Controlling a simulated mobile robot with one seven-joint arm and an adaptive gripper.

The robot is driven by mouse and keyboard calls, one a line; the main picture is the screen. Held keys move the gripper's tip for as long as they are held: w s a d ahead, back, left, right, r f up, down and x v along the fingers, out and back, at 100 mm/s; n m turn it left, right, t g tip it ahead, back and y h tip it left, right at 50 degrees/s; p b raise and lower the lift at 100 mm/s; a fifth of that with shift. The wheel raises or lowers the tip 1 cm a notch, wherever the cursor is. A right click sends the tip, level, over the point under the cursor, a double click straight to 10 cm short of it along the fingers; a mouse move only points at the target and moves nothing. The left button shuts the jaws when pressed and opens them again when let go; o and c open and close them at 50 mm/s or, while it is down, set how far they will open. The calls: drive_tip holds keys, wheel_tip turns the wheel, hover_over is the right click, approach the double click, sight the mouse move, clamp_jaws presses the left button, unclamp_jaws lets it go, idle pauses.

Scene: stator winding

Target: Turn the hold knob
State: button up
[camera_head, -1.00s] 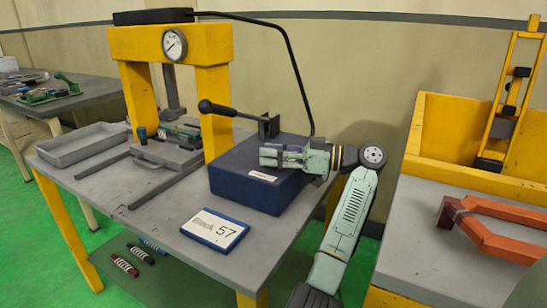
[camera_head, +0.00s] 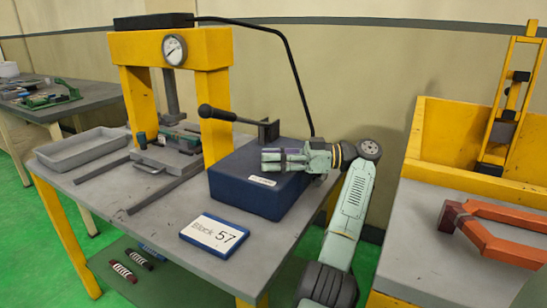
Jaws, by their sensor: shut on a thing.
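My gripper (camera_head: 273,161) reaches in from the right over the blue box (camera_head: 240,190) beside the press. Its fingers point left and are shut on a small dark part just above the box top, which I take to be the hold knob (camera_head: 283,161). The fingers hide nearly all of it, so its angle cannot be told. A black-gripped lever (camera_head: 217,113) rises from the box behind my gripper and points left, apart from the fingers.
The yellow press (camera_head: 215,90) with a round gauge (camera_head: 174,50) stands left of the box. A black hose (camera_head: 296,75) arches behind. An orange frame (camera_head: 480,235) lies on the right bench.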

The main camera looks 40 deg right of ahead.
drive_tip(key=shift+f, duration=0.25)
drive_tip(key=o, duration=1.2)
drive_tip(key=shift+a+r, duration=0.1)
wheel_tip(320, 180, up, 10)
drive_tip(key=shift+r, duration=0.1)
